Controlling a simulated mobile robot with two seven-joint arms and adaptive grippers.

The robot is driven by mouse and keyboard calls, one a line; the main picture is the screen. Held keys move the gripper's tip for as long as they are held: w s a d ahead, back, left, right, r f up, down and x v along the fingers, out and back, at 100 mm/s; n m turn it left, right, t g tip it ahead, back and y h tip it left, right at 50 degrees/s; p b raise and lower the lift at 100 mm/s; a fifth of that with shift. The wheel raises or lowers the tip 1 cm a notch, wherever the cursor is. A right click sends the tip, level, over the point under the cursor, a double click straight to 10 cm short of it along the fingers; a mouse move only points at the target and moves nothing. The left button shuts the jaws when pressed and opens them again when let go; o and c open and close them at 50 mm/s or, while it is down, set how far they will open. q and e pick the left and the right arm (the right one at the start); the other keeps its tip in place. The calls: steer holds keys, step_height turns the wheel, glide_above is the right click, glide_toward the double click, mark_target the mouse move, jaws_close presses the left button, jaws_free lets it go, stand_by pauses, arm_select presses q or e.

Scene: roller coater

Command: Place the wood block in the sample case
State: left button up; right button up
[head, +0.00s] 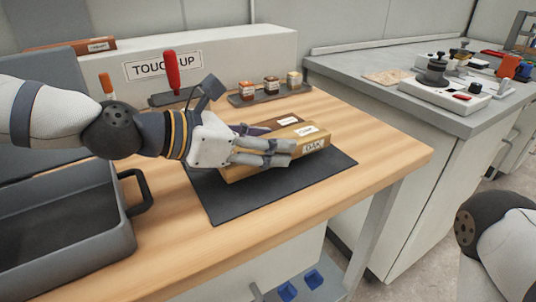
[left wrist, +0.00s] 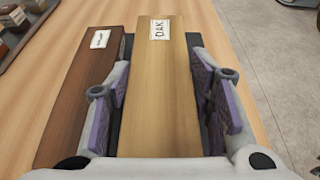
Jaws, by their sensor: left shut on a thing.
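A light-brown wood block labelled OAK (head: 314,146) is on or just above a dark mat (head: 335,167) on the wooden bench. My left gripper (head: 278,152) is shut on it, with one finger on each side, as the left wrist view shows the block (left wrist: 160,95) between the fingers. I cannot tell whether the block touches the mat. A darker brown labelled block (left wrist: 82,95) lies to its left in that view, apart from the fingers. The sample case (head: 128,236), grey and open, stands at the left of the bench with its handle facing right. My right gripper is not in view.
Small labelled jars stand in a tray (head: 270,95) at the back. A red-handled tool (head: 172,72) stands upright near the TOUCH UP sign (head: 135,70). A grey counter (head: 400,88) with equipment is at the right. The bench's front strip is clear.

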arm_select(q)
step_height(320, 180, down, 2)
steer(key=shift+f, duration=0.1)
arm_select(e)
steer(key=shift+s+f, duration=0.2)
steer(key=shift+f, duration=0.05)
arm_select(q)
steer(key=shift+f, duration=0.2)
steer(key=o, duration=1)
steer(key=shift+s, duration=0.1)
steer(key=shift+r, duration=0.1)
